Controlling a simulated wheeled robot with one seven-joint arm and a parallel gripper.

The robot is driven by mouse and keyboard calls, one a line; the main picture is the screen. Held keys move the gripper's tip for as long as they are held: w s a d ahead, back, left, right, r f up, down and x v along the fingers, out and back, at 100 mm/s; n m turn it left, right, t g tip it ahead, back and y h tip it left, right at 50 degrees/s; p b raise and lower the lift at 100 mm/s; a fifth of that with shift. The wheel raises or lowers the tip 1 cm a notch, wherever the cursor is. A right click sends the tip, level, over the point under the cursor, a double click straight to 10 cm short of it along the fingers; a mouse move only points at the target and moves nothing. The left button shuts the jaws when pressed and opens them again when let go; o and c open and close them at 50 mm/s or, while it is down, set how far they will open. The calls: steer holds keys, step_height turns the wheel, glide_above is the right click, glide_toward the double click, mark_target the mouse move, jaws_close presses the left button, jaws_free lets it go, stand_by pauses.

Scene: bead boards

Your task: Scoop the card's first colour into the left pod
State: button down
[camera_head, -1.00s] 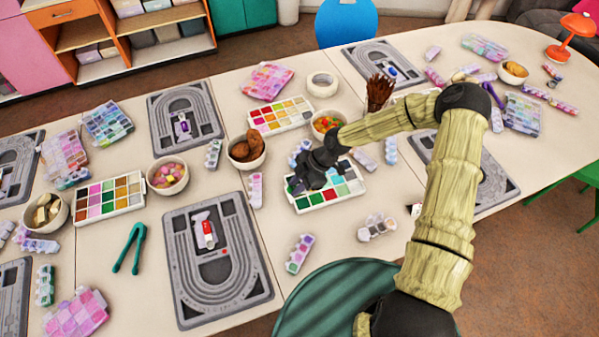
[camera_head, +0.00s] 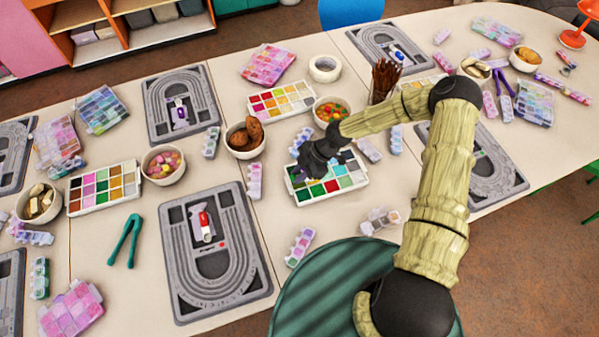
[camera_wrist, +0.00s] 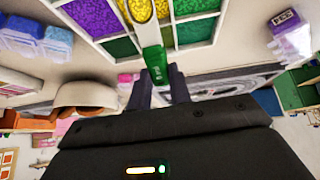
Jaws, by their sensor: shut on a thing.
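My gripper (camera_head: 318,158) is over the back left part of a white bead tray (camera_head: 342,197) with green, red, blue and grey cells. In the wrist view my gripper (camera_wrist: 160,92) is shut on a slim scoop (camera_wrist: 157,68) with a green grip and a pale shaft. Small lidded bead boxes (camera_head: 299,247) lie near the tray. I cannot tell which thing is the left pod, or read a card.
A grey bead board (camera_head: 262,280) with a red and white piece lies to the left. Bowls of candy (camera_head: 332,112) and cookies (camera_head: 244,138) stand behind the tray, near a cup of dark sticks (camera_head: 384,82).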

steer(key=shift+r, duration=0.25)
steer(key=shift+s+a+r+p, duration=0.1)
steer(key=shift+a+r+p, duration=0.05)
steer(key=shift+r+p, duration=0.45)
steer(key=shift+a+r+p, duration=0.15)
steer(key=shift+r+p, duration=0.35)
steer(key=shift+r, duration=0.05)
steer(key=shift+s+a, duration=0.1)
steer(key=shift+s+a+f+t+h+b, duration=0.15)
steer(key=shift+a+h+b, duration=0.1)
steer(key=shift+h, duration=0.15)
steer(key=shift+a+f+t+h+b, duration=0.15)
steer(key=shift+h+b, duration=0.1)
steer(key=shift+h, duration=0.15)
steer(key=shift+s+a+r+h+b, duration=0.15)
steer(key=shift+a+h+b, duration=0.1)
steer(key=shift+h+b, duration=0.45)
steer(key=shift+a+t+b, duration=0.15)
steer(key=shift+t+b, duration=0.25)
steer(key=shift+b, duration=0.3)
steer(key=shift+s+a+r+t+h+b, duration=0.1)
steer(key=shift+a+r+t+h+b, duration=0.1)
steer(key=shift+h+b, duration=0.35)
steer(key=shift+s+a+r+t+h+b, duration=0.1)
steer(key=shift+a+h+b, duration=0.05)
steer(key=shift+h+b, duration=0.4)
steer(key=shift+r+b, duration=0.25)
steer(key=shift+b, duration=0.05)
